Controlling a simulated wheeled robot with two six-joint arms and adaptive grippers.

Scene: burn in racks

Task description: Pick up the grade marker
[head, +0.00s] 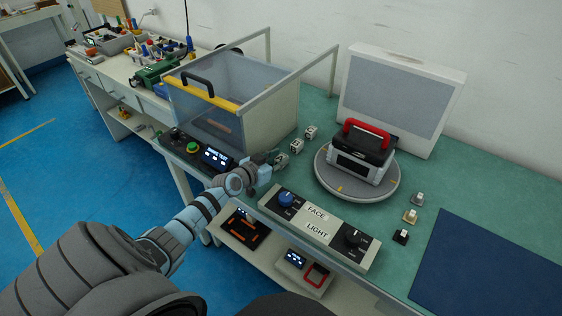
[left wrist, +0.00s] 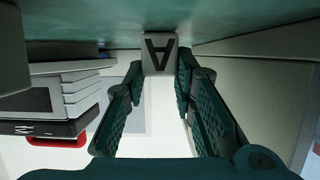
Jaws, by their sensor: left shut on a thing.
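The grade marker (left wrist: 160,54) is a small grey block with a dark letter A, seen upside down in the left wrist view. My left gripper (left wrist: 156,72) is shut on it, one finger on each side. In the head view my left gripper (head: 274,160) is low over the green bench, by the front of the clear-lidded box. The fingers partly hide the marker there. Two similar small blocks (head: 296,146) (head: 310,132) stand just behind it. My right gripper is not in view.
A control bar labelled FACE and LIGHT (head: 317,225) lies in front. A round turntable (head: 326,183) bears a black case with a red handle (head: 364,150). Several small switch-like pieces (head: 410,215) stand right of it. The clear-lidded box (head: 270,110) rises left of the gripper.

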